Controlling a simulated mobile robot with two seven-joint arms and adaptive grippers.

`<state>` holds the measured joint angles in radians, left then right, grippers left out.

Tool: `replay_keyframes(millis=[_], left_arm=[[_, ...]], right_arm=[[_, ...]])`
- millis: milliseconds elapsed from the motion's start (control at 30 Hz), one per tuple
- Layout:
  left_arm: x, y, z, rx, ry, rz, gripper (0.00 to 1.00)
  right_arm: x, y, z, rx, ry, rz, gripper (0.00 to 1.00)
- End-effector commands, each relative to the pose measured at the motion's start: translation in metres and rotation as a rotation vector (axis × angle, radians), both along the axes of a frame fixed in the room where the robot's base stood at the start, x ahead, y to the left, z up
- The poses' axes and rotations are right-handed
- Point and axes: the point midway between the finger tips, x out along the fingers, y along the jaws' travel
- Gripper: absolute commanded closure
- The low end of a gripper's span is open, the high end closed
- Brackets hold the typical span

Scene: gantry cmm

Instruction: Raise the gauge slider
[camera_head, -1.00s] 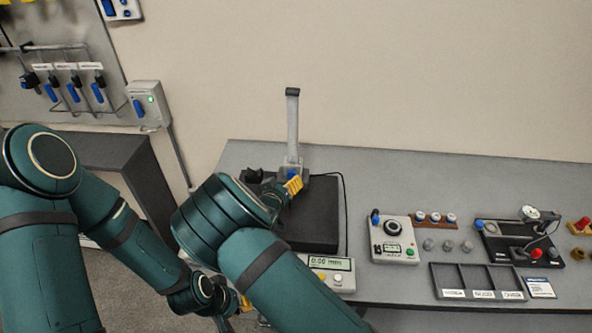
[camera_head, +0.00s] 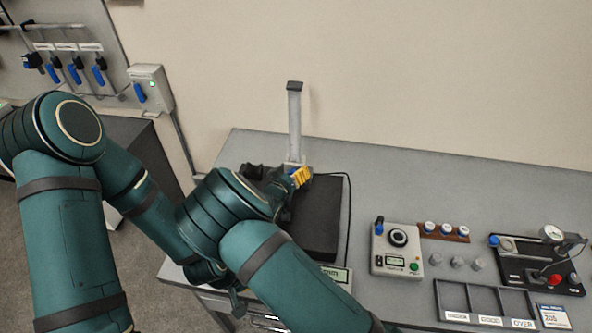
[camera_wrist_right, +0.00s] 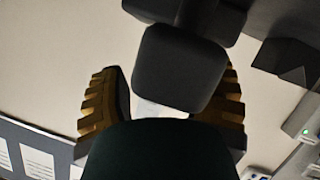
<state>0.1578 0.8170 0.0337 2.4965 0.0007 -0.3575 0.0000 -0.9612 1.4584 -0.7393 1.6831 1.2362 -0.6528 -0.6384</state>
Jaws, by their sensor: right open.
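The height gauge has a pale upright column (camera_head: 295,122) with a dark cap. It rises from the back of a dark base plate (camera_head: 322,222) on the bench. The gauge slider (camera_head: 292,164) is low on the column and mostly hidden by my right gripper. My right gripper (camera_head: 301,178), with yellow fingers, is at the slider's height. In the right wrist view its ribbed fingers (camera_wrist_right: 165,100) stand apart, with a dark rounded block (camera_wrist_right: 180,70) in front of and between them; I cannot tell contact. My left gripper (camera_head: 238,302) hangs low near the bench's front edge, its fingers unclear.
A readout (camera_head: 336,274) is partly covered by my right arm. To the right are a grey control box (camera_head: 396,250), a sorting tray (camera_head: 485,293) and a dial-gauge stand (camera_head: 540,262). A black cable runs beside the base plate. The wall behind the column is clear.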

Motion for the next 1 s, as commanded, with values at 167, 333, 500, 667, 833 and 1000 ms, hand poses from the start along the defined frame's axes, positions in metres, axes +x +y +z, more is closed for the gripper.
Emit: replay_keyframes(millis=[167, 333, 500, 667, 833, 1000], left_arm=[[-0.0001, 0.0001, -0.0002, 0.0, 0.0, 0.0, 1.0], [-0.0001, 0.0001, -0.0002, 0.0, 0.0, 0.0, 1.0], [-0.0001, 0.0001, -0.0002, 0.0, 0.0, 0.0, 1.0], [-0.0001, 0.0001, -0.0002, 0.0, 0.0, 0.0, 1.0], [-0.0001, 0.0001, -0.0002, 0.0, 0.0, 0.0, 1.0], [0.0, 0.0, 0.0026, 0.0, 0.0, 0.0, 1.0]], right_arm=[[-0.0007, 0.0015, -0.0011, 0.0, 0.0, 0.0, 0.36], [-0.0007, 0.0014, -0.0011, 0.0, 0.0, 0.0, 0.36], [-0.0007, 0.0013, -0.001, 0.0, 0.0, 0.0, 0.73], [-0.0006, 0.001, -0.001, 0.0, 0.0, 0.0, 1.0], [-0.0006, 0.0006, -0.0011, -0.001, 0.0, 0.0, 1.0], [-0.0004, 0.0003, 0.0079, 0.0, 0.0, -0.001, 1.0]])
